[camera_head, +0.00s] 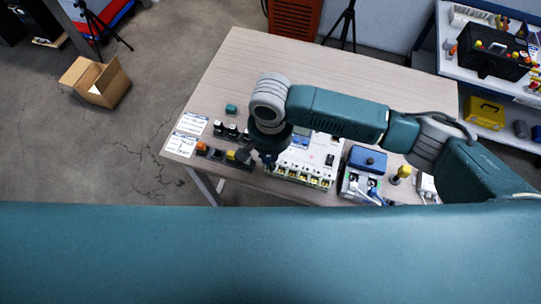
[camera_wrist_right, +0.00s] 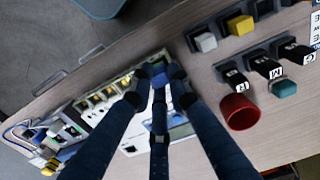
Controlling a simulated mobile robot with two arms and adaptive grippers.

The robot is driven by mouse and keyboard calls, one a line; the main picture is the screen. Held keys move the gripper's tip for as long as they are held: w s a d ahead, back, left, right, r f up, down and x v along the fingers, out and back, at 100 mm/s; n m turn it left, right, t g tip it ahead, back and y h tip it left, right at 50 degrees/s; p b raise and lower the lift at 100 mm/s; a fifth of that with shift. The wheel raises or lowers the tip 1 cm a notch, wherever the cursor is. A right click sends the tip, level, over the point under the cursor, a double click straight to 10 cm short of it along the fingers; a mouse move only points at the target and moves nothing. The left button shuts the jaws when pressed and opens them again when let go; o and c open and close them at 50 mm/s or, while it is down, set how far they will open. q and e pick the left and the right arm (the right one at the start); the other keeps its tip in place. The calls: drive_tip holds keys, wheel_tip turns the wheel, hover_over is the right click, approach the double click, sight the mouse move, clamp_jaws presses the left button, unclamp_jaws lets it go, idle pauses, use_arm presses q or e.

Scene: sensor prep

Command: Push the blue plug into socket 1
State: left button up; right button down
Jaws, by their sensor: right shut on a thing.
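The white socket board (camera_head: 332,143) lies on the table, partly hidden by my right arm in the head view. A row of sockets with yellow parts (camera_head: 299,178) runs along its near edge; the row also shows in the right wrist view (camera_wrist_right: 108,93). My right gripper (camera_head: 266,158) is at the board's left end. In the wrist view its fingers (camera_wrist_right: 158,88) are closed on the small blue plug (camera_wrist_right: 158,78), at the end of the socket row. The fingers hide much of the plug, so I cannot tell whether it touches a socket. My left gripper is not in view.
The wooden table (camera_head: 330,80) is clear at the back. A red cylinder (camera_wrist_right: 239,112), a teal block (camera_wrist_right: 285,88) and several dark blocks stand beside the board. A blue box (camera_head: 367,158) and a yellow-topped part (camera_head: 402,172) are to its right. Paper sheets (camera_head: 182,143) lie at the left edge.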

drive_tip(key=shift+f+p, duration=0.6)
drive_tip(key=shift+p, duration=0.65)
idle(2.0)
drive_tip(key=c, duration=1.4)
unclamp_jaws()
drive_tip(key=shift+r, duration=0.1)
